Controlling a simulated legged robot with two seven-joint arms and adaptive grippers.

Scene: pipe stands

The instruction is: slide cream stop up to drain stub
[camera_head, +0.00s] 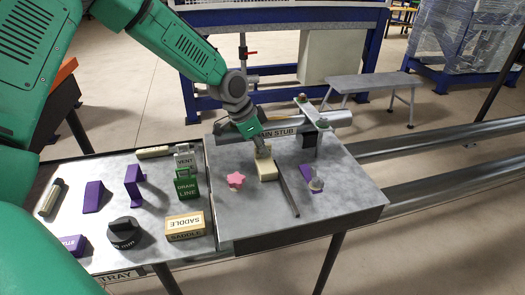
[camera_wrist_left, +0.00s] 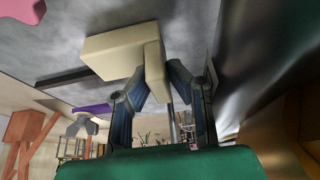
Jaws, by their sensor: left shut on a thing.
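The gripper partly hides the near end of the stub, so I cannot tell whether stop and stub touch. My right gripper is out of view.
A dark bar (camera_head: 286,190) lies right of the stop, and a pink star knob (camera_head: 236,181) stands to its left. A purple piece (camera_head: 307,183) is farther right. The tray on the left (camera_head: 150,238) holds a green drain line tag (camera_head: 187,186) and a saddle box (camera_head: 185,226).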

